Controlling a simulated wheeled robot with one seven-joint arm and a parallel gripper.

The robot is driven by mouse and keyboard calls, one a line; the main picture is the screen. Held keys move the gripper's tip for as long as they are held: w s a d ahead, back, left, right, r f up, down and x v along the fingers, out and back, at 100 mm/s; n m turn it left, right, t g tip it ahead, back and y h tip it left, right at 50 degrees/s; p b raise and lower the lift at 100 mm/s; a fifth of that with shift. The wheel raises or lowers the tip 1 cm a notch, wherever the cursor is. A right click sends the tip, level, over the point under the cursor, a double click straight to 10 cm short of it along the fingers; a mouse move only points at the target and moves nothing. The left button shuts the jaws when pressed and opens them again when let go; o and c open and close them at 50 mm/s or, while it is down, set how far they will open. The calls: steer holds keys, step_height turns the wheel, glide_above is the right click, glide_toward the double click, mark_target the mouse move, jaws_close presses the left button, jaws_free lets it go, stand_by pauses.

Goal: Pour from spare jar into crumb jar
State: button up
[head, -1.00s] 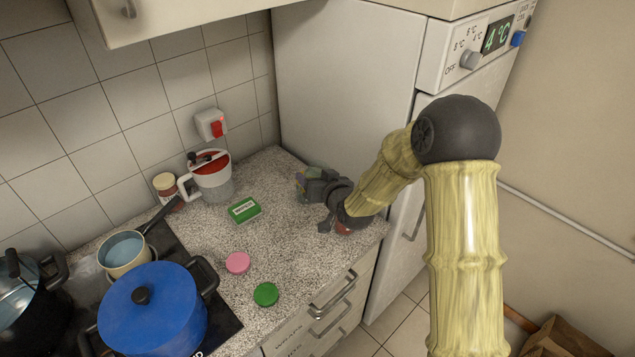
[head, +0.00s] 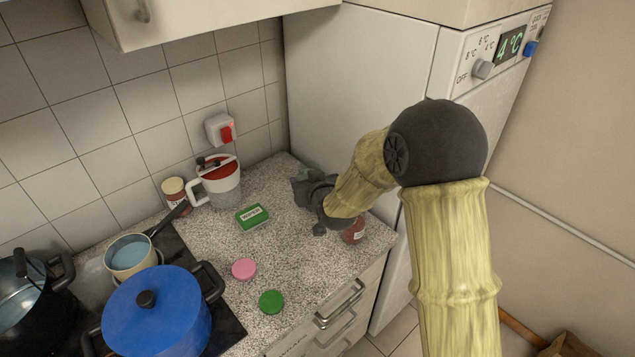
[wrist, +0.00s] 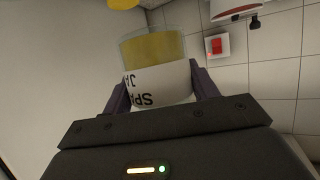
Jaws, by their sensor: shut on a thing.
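My gripper (wrist: 160,88) is shut on the spare jar (wrist: 160,82), a clear jar with yellow contents and a white label partly reading "SPA" and "JA". In the head view my gripper (head: 306,187) is over the counter's far right end, near the fridge, and the held jar is hidden behind it. A small jar with red contents (head: 354,232) stands on the counter just right of and below the gripper, partly covered by my arm. Its label is too small to read, so I cannot tell if it is the crumb jar.
A pink lid (head: 244,269) and a green lid (head: 271,301) lie on the counter (head: 310,262). A blue pot (head: 155,318) is on the hob. The fridge (head: 355,90) stands close behind.

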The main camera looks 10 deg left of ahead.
mark_target(300, 178)
steer(key=shift+s+a+r+p, duration=0.2)
steer(key=shift+a+r, duration=0.25)
steer(key=shift+a, duration=0.2)
steer(key=shift+s+a+r+p, duration=0.1)
steer(key=shift+s+a+r, duration=0.1)
steer(key=shift+a+r, duration=0.35)
steer(key=shift+f, duration=0.1)
